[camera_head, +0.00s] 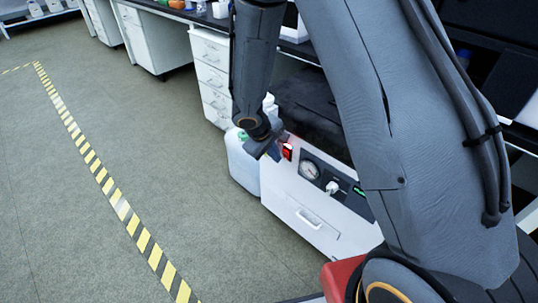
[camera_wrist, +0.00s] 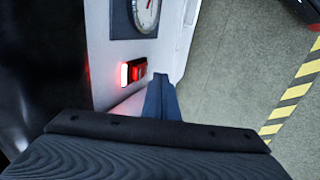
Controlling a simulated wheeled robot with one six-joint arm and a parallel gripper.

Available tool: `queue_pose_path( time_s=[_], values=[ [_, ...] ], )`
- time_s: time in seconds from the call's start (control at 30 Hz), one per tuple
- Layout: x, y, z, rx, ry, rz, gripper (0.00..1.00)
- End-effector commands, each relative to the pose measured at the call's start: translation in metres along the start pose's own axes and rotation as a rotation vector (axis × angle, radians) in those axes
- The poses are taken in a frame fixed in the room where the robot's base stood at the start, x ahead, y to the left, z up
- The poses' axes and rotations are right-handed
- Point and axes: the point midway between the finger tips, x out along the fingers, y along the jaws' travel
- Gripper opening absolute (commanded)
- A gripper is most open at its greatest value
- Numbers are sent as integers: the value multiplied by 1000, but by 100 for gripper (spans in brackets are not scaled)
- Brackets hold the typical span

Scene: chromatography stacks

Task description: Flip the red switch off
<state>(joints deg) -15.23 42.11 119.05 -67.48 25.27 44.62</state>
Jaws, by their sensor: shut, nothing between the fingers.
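The red switch (camera_head: 287,151) sits on the front panel of a white machine (camera_head: 290,195), left of a round gauge. In the wrist view the red switch (camera_wrist: 138,71) glows red, with a bright whitish patch on one side. Its red light falls on the white panel around it. My gripper (camera_head: 276,153) is shut and empty, just left of the switch in the head view. In the wrist view the closed fingers of my gripper (camera_wrist: 161,82) point toward the panel, right of the switch. I cannot tell whether the fingertips touch the panel.
A gauge (camera_head: 309,169), a pale knob and a green display are on the same panel, with a drawer below. A whitish jug (camera_head: 242,160) stands on the floor beside the machine. White drawer cabinets (camera_head: 210,75) stand behind. Open floor with a yellow-black stripe (camera_head: 122,208) lies left.

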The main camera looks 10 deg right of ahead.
Motion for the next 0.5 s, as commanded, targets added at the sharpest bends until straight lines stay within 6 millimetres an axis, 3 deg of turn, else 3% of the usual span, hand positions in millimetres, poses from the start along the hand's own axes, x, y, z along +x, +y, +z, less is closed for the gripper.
queue_pose_path(
  time_s=[0.2, 0.5],
  values=[
    [5, 18, 1, -1, -1, -1, 0],
    [6, 21, 1, -2, -1, -1, 0]
  ],
)
